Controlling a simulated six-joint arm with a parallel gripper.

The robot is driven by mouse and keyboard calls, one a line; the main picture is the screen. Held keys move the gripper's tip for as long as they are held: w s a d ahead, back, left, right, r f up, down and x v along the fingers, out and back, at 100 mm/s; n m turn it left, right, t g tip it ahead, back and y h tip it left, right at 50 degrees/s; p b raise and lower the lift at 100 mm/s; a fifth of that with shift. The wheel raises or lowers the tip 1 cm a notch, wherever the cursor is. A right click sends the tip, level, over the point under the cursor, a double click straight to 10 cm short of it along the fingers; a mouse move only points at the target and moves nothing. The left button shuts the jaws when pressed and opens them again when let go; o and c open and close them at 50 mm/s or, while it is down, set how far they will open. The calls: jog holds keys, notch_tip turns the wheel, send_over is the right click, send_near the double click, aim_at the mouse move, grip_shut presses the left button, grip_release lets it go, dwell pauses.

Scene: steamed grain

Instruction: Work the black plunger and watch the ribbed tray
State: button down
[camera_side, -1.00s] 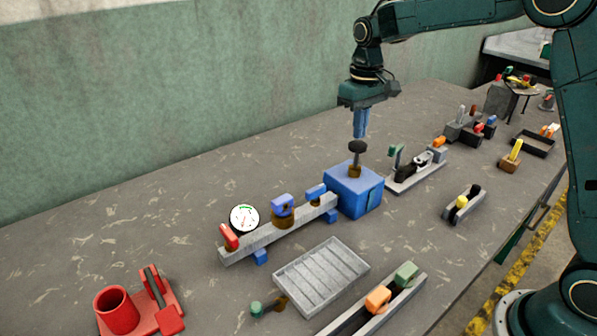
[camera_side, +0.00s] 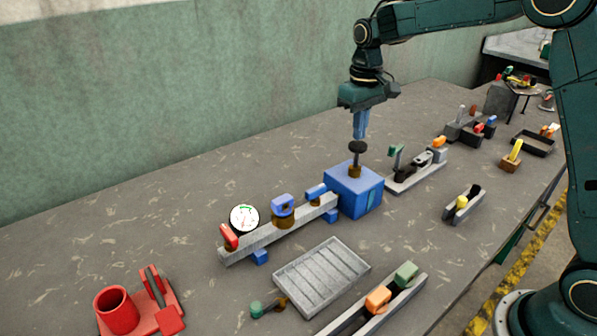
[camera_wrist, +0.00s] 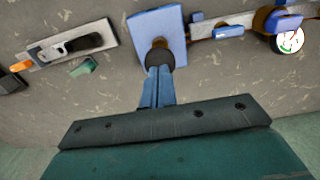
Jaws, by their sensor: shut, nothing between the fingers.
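The black plunger (camera_side: 357,147) stands upright on top of the blue box (camera_side: 352,192). In the wrist view the plunger's dark knob (camera_wrist: 160,56) shows just past my fingertips. My gripper (camera_side: 360,137) is shut and empty, pointing down right above the knob. I cannot tell whether the fingertips touch it. The grey ribbed tray (camera_side: 322,277) lies flat on the table in front of the box, and its ribbed floor looks empty. The blue box also shows in the wrist view (camera_wrist: 172,20).
A grey rail (camera_side: 290,228) with a white dial (camera_side: 244,218), red block and blue fittings runs left from the box. A red cup fixture (camera_side: 118,308) is at front left. A grey channel with orange and green blocks (camera_side: 378,299) lies beside the tray. Small fixtures stand right of the box.

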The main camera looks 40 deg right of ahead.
aim_at(358, 144)
jog(key=shift+f, duration=2.3)
jog(key=shift+r, duration=3.85)
notch_tip(358, 144, up, 4)
jog(key=shift+f, duration=0.1)
jog(key=shift+f, duration=0.1)
jog(key=shift+f, duration=3.2)
